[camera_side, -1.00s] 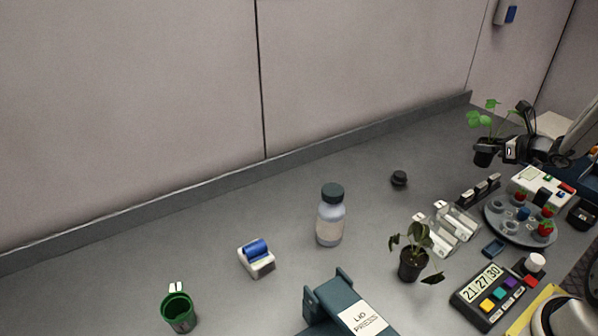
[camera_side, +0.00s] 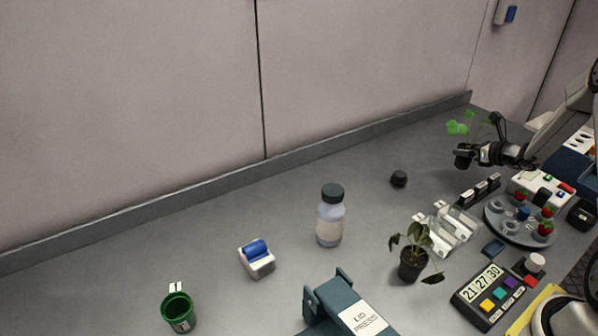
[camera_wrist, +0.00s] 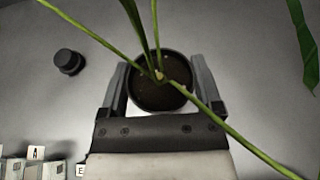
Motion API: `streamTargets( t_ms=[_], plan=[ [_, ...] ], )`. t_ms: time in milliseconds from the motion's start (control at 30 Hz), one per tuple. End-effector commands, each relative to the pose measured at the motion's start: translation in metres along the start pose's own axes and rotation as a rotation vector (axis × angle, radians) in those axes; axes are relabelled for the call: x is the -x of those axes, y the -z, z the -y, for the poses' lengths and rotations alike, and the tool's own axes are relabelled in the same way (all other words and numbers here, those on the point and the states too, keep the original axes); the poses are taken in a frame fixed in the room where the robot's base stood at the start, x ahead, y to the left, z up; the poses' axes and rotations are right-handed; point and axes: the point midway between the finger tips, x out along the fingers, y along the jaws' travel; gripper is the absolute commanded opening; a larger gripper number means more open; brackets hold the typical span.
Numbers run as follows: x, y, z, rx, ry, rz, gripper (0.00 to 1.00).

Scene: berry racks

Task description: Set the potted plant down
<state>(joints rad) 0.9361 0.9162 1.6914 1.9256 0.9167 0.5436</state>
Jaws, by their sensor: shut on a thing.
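A potted plant with bright green leaves and a dark pot (camera_side: 463,158) is in my gripper (camera_side: 476,156), near the right end of the counter in the side view. In the wrist view the round pot (camera_wrist: 160,88) with brown soil sits between the two fingers of my gripper (camera_wrist: 158,80), and green stems reach past the camera. I cannot tell whether the pot's base touches the counter. A second potted plant with drooping dark leaves (camera_side: 412,264) stands upright on the counter, nearer the camera.
A black knob-like piece (camera_side: 398,179) lies left of the held pot; it also shows in the wrist view (camera_wrist: 69,61). Clear racks (camera_side: 447,228), a round tray with berries (camera_side: 492,209) and a timer (camera_side: 488,292) stand nearer. A capped bottle (camera_side: 330,222) stands mid-counter. The counter by the back wall is bare.

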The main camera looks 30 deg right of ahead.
Motion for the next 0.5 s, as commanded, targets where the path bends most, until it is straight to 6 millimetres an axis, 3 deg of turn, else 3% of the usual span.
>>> streamTargets(
  t_ms=[267, 500],
  plan=[
    [-0.005, 0.003, 0.002, 0.0, 0.0, 0.001, 0.2],
    [-0.015, 0.025, 0.003, -0.001, -0.001, 0.0, 0.2]
  ],
)
